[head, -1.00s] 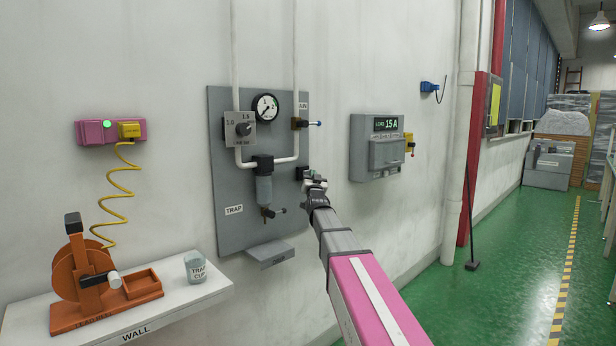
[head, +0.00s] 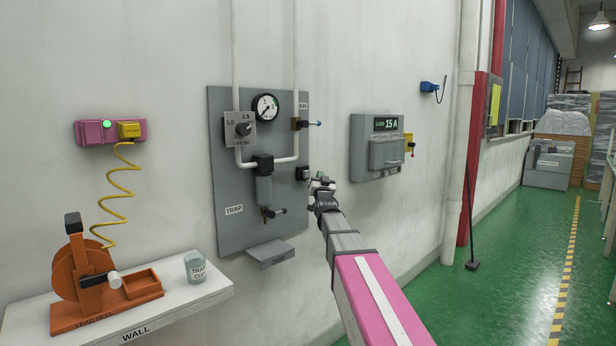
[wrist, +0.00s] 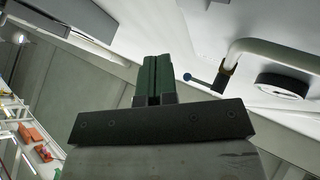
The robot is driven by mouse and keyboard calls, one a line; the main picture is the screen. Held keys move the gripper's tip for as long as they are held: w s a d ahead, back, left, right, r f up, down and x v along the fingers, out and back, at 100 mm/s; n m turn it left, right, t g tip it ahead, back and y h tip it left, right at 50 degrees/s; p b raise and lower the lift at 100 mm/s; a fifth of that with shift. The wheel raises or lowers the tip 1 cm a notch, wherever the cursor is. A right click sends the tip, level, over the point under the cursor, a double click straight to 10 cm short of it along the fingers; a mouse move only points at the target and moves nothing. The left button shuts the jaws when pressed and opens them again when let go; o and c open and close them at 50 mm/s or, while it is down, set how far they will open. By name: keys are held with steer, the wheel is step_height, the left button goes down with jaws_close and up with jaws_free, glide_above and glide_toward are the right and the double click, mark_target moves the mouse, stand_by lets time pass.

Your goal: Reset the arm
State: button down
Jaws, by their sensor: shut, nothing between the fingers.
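My gripper (head: 318,181) is at the end of my pink and grey arm, in front of the wall just right of the grey trap panel (head: 228,190). In the wrist view its two dark green fingers (wrist: 153,80) are together with nothing between them. A small dark block (head: 302,173) on the panel's right edge is close to the fingertips; I cannot tell whether they touch. A blue-tipped valve lever (wrist: 188,77) shows beside the fingers in the wrist view.
The panel carries a gauge (head: 265,107), a knob (head: 243,128) and a trap bowl (head: 264,188). A load box (head: 377,147) hangs to the right. A shelf (head: 200,292) at lower left holds an orange reel (head: 85,275) and a trap cup (head: 196,267). Green floor (head: 510,260) is open at right.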

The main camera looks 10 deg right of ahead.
steer(key=shift+s+d, duration=0.5)
steer(key=shift+s, duration=0.15)
steer(key=s+f+n+g, duration=0.1)
steer(key=s+f+g, duration=0.25)
steer(key=f, duration=0.65)
steer(key=s+f+g+y, duration=0.1)
steer(key=s+f+g, duration=0.25)
steer(key=f, duration=0.65)
steer(key=s+f+n+g, duration=0.1)
steer(key=s+f+g, duration=0.3)
steer(key=f, duration=0.7)
steer(key=s+f+g, duration=0.6)
steer(key=s+f, duration=0.3)
steer(key=s, duration=0.3)
steer(key=s+f+n+g, duration=0.1)
steer(key=s+f+g, duration=0.5)
steer(key=s+f, duration=0.3)
steer(key=s+a, duration=0.1)
steer(key=s, duration=0.2)
steer(key=shift+g, duration=0.3)
